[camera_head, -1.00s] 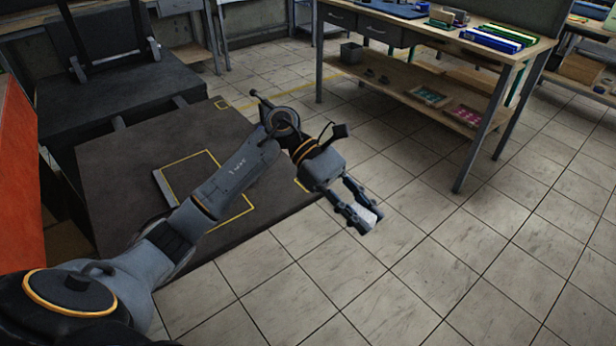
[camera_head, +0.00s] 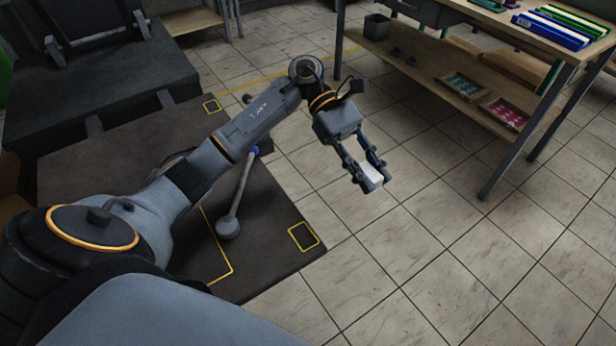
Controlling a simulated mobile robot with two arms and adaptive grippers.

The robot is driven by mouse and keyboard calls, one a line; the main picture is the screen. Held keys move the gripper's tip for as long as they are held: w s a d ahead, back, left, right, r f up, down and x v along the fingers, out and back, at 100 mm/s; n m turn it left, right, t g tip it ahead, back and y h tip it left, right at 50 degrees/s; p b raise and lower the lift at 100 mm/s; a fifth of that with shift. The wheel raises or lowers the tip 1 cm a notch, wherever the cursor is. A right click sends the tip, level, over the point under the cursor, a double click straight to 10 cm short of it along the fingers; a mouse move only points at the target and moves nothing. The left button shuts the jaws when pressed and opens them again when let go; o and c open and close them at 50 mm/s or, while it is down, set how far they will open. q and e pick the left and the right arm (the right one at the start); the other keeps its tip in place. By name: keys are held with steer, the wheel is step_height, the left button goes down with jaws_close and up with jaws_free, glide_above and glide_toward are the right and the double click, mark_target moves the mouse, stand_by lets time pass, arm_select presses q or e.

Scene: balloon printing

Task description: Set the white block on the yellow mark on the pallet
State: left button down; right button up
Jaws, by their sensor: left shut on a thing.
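My left gripper (camera_head: 366,175) is shut on the white block (camera_head: 373,177) and holds it over the tiled floor, to the right of the pallet. The dark pallet (camera_head: 270,205) lies low at the left, partly hidden by my left arm. A small yellow square mark (camera_head: 303,237) is on its near right corner. Part of a larger yellow outline (camera_head: 231,271) shows beside my arm. My right gripper is out of view.
A grey rod with a rounded end (camera_head: 228,227) shows over the pallet, left of the near square mark. A workbench (camera_head: 560,55) with folders and a lower shelf stands at the upper right. Open tiled floor lies between it and the pallet.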

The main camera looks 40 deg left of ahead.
arm_select(q)
steer(key=s+a+f+p, duration=0.2)
steer(key=s+a+p, duration=0.1)
steer(key=s+a, duration=0.15)
glide_above(304, 237)
steer(key=w, duration=0.1)
steer(key=f, duration=0.3)
steer(key=d+f, duration=0.1)
steer(key=f, duration=0.1)
steer(key=shift+s+a+f, duration=0.15)
steer(key=shift+a+f, duration=0.05)
steer(key=shift+f, duration=0.15)
steer(key=shift+a+f, duration=0.15)
steer(key=shift+f, duration=0.05)
steer(key=shift+s+a+f, duration=0.1)
steer(key=shift+s+f, duration=0.15)
steer(key=shift+f, duration=0.05)
step_height(304, 237, down, 3)
steer(key=shift+s+f, duration=0.1)
steer(key=shift+f, duration=0.1)
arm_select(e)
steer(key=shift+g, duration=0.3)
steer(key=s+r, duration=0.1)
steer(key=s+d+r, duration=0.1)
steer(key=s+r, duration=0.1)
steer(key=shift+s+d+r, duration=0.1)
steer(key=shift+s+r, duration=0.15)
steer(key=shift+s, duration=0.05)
